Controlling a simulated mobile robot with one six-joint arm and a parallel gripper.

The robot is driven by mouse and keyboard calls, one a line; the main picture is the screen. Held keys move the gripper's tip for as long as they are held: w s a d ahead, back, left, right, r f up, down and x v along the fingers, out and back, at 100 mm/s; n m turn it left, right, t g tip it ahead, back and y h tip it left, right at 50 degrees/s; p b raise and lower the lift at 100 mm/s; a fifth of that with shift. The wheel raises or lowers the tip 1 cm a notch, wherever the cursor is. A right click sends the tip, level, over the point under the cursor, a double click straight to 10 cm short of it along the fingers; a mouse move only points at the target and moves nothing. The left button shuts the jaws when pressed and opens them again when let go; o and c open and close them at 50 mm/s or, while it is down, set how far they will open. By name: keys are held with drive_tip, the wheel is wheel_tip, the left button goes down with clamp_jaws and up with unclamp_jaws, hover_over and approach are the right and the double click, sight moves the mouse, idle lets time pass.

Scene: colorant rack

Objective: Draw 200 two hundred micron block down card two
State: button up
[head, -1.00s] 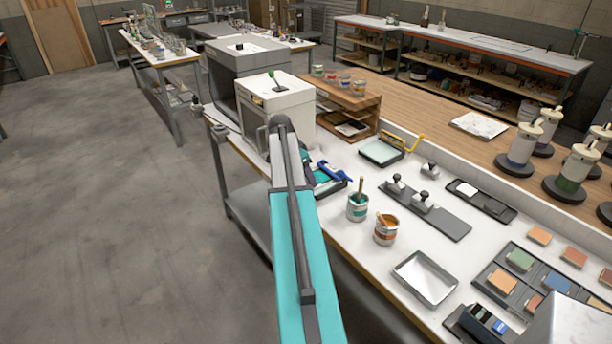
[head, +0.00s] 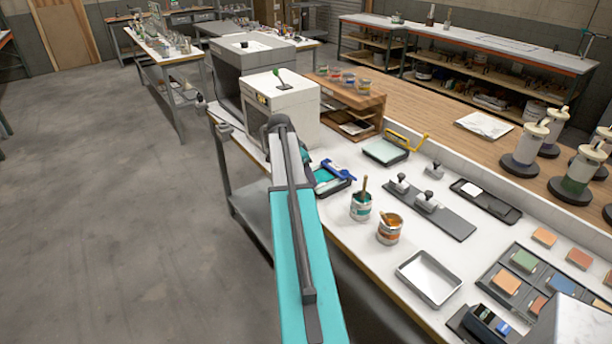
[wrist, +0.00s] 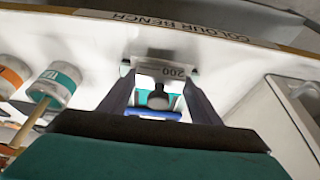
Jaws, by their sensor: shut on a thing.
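In the wrist view my gripper (wrist: 158,88) is shut on the block marked 200 (wrist: 168,70), its dark round knob (wrist: 158,99) between the fingers. The "200" reads upside down. A white surface and a blue bar (wrist: 155,115) show around the knob; whether the block touches what lies below cannot be told. In the head view my arm hides the gripper and the held block. Just right of the arm's end is a dark board with a teal sheet (head: 327,181) and a blue clamp (head: 337,170). A second board (head: 386,151) with a yellow clamp and a pale sheet lies farther right.
Two knobbed blocks sit on a dark rack (head: 455,224), and a small one (head: 434,170) stands behind. Teal (head: 361,206) and orange (head: 390,229) paint cans stand near the front edge beside a metal tray (head: 430,278). A white cabinet (head: 280,107) stands beyond the arm's end.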

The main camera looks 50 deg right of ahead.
drive_tip(key=shift+a, duration=0.15)
drive_tip(key=shift+w+a, duration=0.1)
drive_tip(key=shift+a, duration=0.25)
idle(0.3)
drive_tip(key=shift+r, duration=0.1)
wheel_tip(320, 180, up, 7)
drive_tip(key=p, duration=0.2)
drive_tip(key=shift+p, duration=0.3)
idle(0.9)
drive_tip(key=shift+w, duration=0.1)
